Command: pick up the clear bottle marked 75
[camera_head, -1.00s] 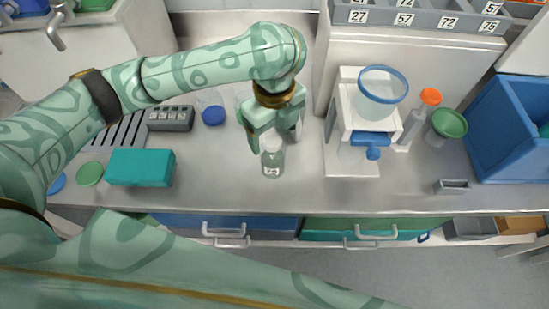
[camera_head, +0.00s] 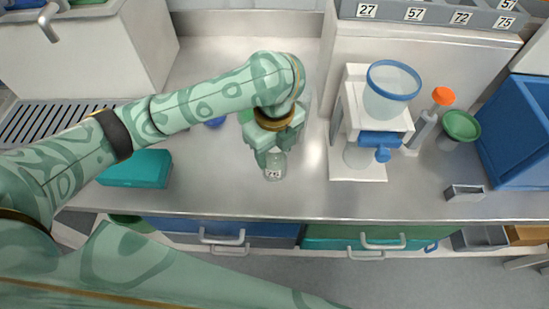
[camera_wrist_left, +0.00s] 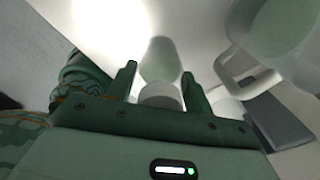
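The clear bottle marked 75 (camera_head: 275,172) stands on the steel bench near its front edge, its label facing me. My left gripper (camera_head: 272,155) is over it from behind and above, hiding its upper part in the head view. In the left wrist view, the bottle (camera_wrist_left: 160,65) lies between the two fingers of my left gripper (camera_wrist_left: 158,78). The fingers are apart, one on each side, and do not look closed on it. Whether either finger touches the glass is hard to tell. My right gripper is not in view.
Right of the bottle stands a white filter stand with a blue-rimmed funnel (camera_head: 392,85). Beyond it are an orange-capped tube (camera_head: 426,123), a green funnel (camera_head: 460,126) and a blue bin (camera_head: 520,150). A teal box (camera_head: 137,169) lies to the left. Bench around the bottle's front is clear.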

